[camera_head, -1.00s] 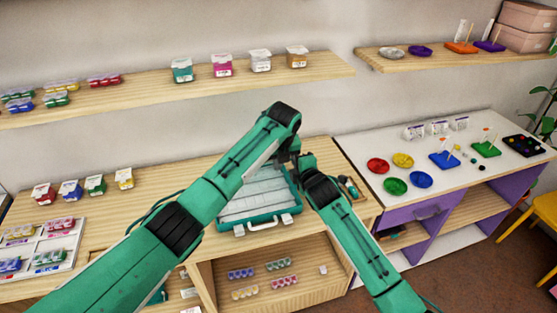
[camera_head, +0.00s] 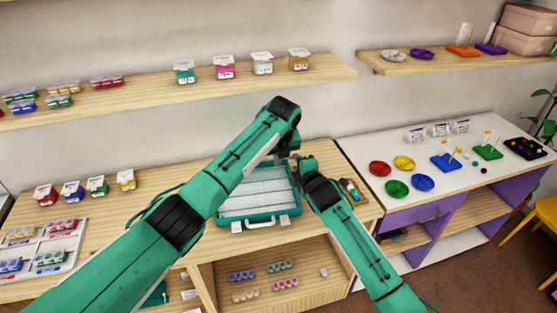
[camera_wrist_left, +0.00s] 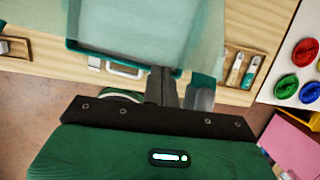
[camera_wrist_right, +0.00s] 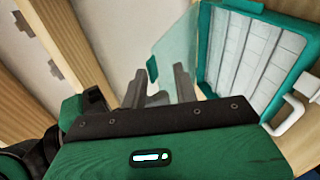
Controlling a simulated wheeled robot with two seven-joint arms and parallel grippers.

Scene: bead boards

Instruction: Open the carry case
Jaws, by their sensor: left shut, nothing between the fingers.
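The teal carry case (camera_head: 258,222) lies on the wooden counter, its pale compartments (camera_head: 255,190) showing. In the right wrist view a clear panel with a teal tab, apparently the lid (camera_wrist_right: 175,48), stands at an angle away from the compartment tray (camera_wrist_right: 208,50). The left wrist view shows a clear sheet (camera_wrist_left: 150,25) over the case and the white handle (camera_wrist_left: 125,69) on its front. My left gripper (camera_wrist_left: 162,75) is shut and empty, by the case. My right gripper (camera_wrist_right: 160,80) has its fingers apart beside the panel. In the head view my arms hide the case's right back corner.
A small wooden holder (camera_head: 350,190) with bottles sits right of the case. A white tray (camera_head: 40,250) of bead boxes lies at the left. Shelves (camera_head: 150,90) run above. A white table (camera_head: 440,170) with coloured dishes stands at the right.

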